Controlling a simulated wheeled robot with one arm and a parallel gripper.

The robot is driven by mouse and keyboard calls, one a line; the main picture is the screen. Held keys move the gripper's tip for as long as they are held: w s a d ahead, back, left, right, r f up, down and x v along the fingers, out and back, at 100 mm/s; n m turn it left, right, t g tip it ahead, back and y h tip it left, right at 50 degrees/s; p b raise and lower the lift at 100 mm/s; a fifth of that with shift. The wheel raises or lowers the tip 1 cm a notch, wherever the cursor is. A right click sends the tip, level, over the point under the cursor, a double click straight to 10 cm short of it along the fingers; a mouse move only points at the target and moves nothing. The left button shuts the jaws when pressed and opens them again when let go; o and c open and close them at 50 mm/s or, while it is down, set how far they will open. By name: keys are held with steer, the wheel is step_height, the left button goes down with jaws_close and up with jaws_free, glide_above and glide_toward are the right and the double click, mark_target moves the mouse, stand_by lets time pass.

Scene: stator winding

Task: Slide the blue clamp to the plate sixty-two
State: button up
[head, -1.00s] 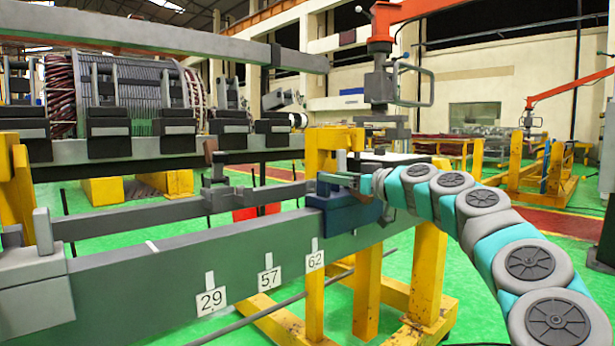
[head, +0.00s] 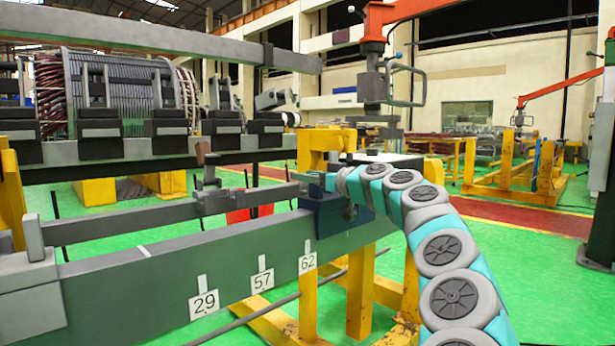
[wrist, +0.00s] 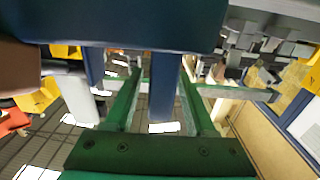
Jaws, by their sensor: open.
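The blue clamp (head: 328,216) sits on the long grey beam (head: 190,268), just above and slightly right of the white plate sixty-two (head: 307,263). My gripper (head: 320,182) is at the top of the clamp, partly hidden by my arm. In the wrist view my gripper (wrist: 163,85) is open, with its two green fingers apart. A narrow blue upright part of the clamp (wrist: 164,85) stands between them, with gaps visible. A broad blue part crosses the top of that view. I cannot tell whether the fingers touch the clamp.
Plates 57 (head: 262,281) and 29 (head: 204,304) hang further left on the beam. A grey bar (head: 130,219) runs along above the beam. A yellow stand (head: 360,290) is beneath the clamp end. Green floor lies open at the right.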

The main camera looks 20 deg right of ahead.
jaws_close()
stand_by(1.3)
